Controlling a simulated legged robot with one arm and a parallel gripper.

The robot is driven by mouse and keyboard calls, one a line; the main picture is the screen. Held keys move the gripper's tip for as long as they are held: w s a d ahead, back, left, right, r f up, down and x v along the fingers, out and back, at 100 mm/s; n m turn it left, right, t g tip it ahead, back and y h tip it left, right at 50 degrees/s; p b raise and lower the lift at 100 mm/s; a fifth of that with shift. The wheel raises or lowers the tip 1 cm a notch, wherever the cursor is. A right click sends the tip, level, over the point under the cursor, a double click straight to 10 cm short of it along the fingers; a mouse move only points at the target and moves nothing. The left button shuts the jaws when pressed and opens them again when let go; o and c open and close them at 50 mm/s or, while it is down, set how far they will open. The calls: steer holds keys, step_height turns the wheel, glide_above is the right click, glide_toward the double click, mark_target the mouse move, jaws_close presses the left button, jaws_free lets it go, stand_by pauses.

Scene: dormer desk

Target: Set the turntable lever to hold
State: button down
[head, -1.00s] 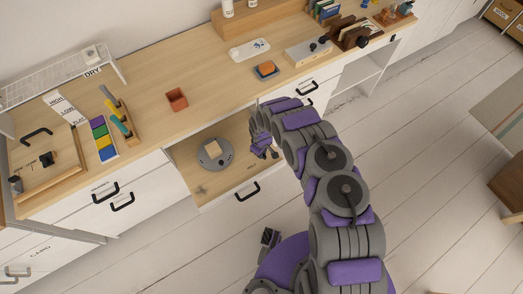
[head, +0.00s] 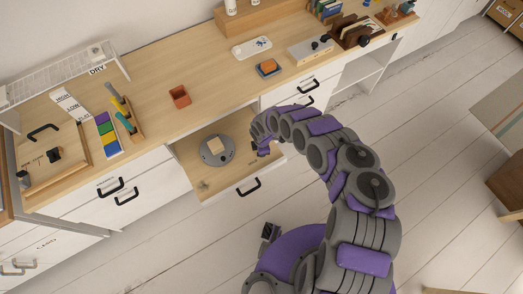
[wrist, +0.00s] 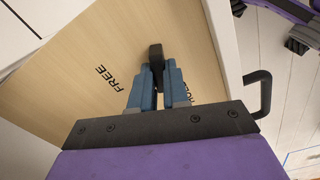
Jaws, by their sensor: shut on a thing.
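The turntable (head: 207,158) is a grey disc with a pale block (head: 214,147) on it, inside the open drawer. My gripper (head: 262,150) is low in the drawer's right part, right of the disc. In the wrist view my gripper (wrist: 157,82) has its blue fingers closed around the black lever (wrist: 155,52), whose top shows between the fingertips. The FREE label (wrist: 114,78) lies to the left on the wooden drawer floor. The HOLD label (wrist: 180,92) is at the right finger, partly covered by it. The lever's base is hidden.
The drawer front (head: 240,182) has a black handle (head: 248,187), also close on the right in the wrist view (wrist: 259,92). The desk above holds an orange pot (head: 180,96) and an orange-topped block (head: 268,67). The floor in front is open.

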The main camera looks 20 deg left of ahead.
steer(key=shift+d+n, duration=0.15)
steer(key=shift+n, duration=0.65)
steer(key=shift+d+n, duration=0.15)
steer(key=shift+n, duration=0.65)
steer(key=c, duration=1.1)
jaws_free()
steer(key=shift+a+r, duration=0.1)
steer(key=shift+r, duration=0.35)
step_height(320, 180, up, 16)
steer(key=p, duration=0.5)
steer(key=shift+r+p, duration=0.2)
steer(key=shift+p, duration=0.15)
